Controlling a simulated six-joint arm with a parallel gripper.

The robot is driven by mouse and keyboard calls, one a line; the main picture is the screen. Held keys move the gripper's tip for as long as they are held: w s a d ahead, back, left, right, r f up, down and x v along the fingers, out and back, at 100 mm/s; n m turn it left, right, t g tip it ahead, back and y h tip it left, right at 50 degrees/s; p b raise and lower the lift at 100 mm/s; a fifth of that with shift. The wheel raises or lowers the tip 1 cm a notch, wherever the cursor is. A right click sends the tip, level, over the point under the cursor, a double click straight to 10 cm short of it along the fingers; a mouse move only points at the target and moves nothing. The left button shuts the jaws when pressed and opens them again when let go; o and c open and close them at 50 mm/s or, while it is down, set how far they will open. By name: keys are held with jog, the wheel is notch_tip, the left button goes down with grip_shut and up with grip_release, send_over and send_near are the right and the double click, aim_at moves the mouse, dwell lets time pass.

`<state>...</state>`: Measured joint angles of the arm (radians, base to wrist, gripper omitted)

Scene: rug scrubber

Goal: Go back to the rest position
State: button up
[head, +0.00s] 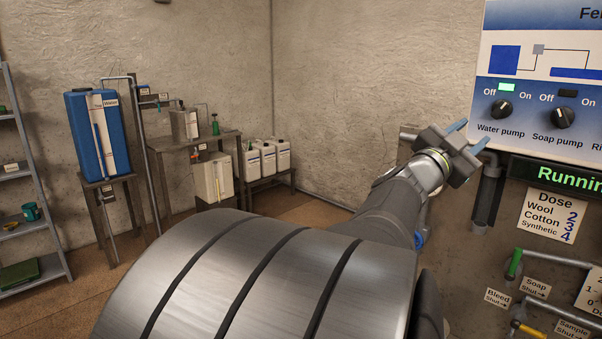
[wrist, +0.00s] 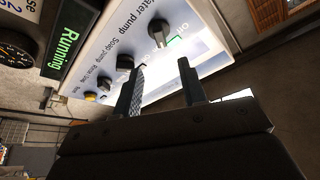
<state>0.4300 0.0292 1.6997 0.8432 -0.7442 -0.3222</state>
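My gripper (head: 468,135) is raised in front of the left edge of the control panel (head: 545,75). In the wrist view my gripper (wrist: 162,64) shows its two fingers apart with nothing between them. The water pump knob (head: 501,109) is right of and above the fingertips in the head view, with its green lamp lit. The soap pump knob (head: 563,118) is further right, under a dark lamp. In the wrist view the water pump knob (wrist: 157,33) appears beyond the fingertips, apart from them.
A "Running" display (head: 570,175) and a dose card (head: 549,216) are below the panel. Pipes with a green-handled valve (head: 514,263) and a yellow-handled one (head: 528,329) are lower right.

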jog(key=x, duration=1)
jog(key=shift+w+d+r, duration=0.1)
jog(key=shift+d, duration=0.1)
jog(key=shift+w+d+n+t, duration=0.1)
jog(key=shift+d+n+t, duration=0.05)
jog(key=shift+n+t, duration=0.15)
jog(key=shift+r+n, duration=0.1)
jog(key=shift+n, duration=0.4)
jog(key=n+t+y, duration=0.1)
jog(key=n, duration=0.2)
jog(key=n+t+y, duration=0.1)
jog(key=n+t, duration=0.1)
jog(key=n, duration=0.2)
jog(key=shift+s, duration=0.25)
jog(key=shift+s+d+n+t+y, duration=0.1)
jog(key=shift+n+t+y, duration=0.45)
jog(key=shift+n, duration=0.9)
jog(key=shift+w+d+n+t+y, duration=0.1)
jog(key=shift+n+t+y, duration=0.45)
jog(key=shift+n, duration=0.85)
jog(key=shift+s+n+t+y, duration=0.1)
jog(key=shift+n+t+y, duration=0.2)
jog(key=shift+n+y, duration=0.85)
jog(key=shift+n, duration=0.6)
send_near(500, 111)
jog(key=shift+s+a+f, duration=0.25)
